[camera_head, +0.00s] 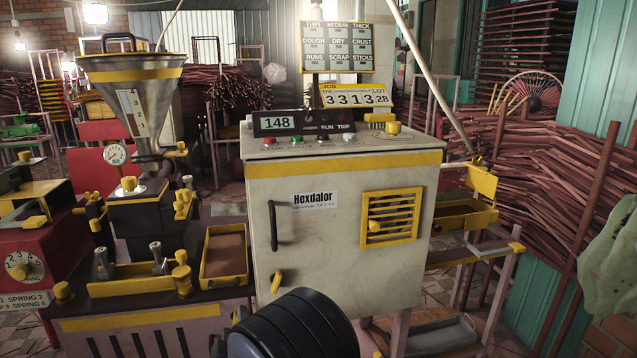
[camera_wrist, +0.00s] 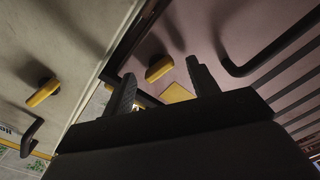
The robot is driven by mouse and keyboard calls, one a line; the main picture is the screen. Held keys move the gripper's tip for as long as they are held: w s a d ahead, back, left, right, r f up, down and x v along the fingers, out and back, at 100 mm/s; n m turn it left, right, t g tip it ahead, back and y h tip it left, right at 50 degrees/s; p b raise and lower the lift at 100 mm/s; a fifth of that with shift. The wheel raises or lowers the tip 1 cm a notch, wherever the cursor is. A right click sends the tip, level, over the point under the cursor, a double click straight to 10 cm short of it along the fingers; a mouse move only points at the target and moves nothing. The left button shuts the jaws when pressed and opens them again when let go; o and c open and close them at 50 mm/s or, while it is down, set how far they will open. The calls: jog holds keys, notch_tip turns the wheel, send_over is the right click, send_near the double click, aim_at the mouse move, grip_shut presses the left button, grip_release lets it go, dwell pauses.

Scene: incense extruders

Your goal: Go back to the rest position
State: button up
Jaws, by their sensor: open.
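My gripper (camera_wrist: 162,92) shows in the wrist view with its two dark fingers apart and nothing between them. In the head view only a black rounded part of my arm shows at the bottom middle, and the fingers are hidden. The cream Hexdalor cabinet (camera_head: 340,245) stands just beyond my arm. In the wrist view a cream panel with a yellow knob (camera_wrist: 43,92) and a dark handle (camera_wrist: 32,137) lies to the left of the fingers. Another yellow knob (camera_wrist: 159,68) shows beyond the fingers. I cannot tell how far the fingers are from these surfaces.
A metal hopper (camera_head: 135,100) with a gauge stands over a bench at left, with a yellow-rimmed tray (camera_head: 225,278) beside the cabinet. A red box with a dial (camera_head: 22,268) is at far left. A yellow bracket and side shelf (camera_head: 455,260) are at right. Stick bundles fill the back.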

jog(key=s+d+m+b, duration=0.2)
jog(key=s+m+b, duration=0.4)
jog(key=m, duration=0.5)
jog(key=shift+s, duration=1.15)
jog(key=shift+d, duration=0.2)
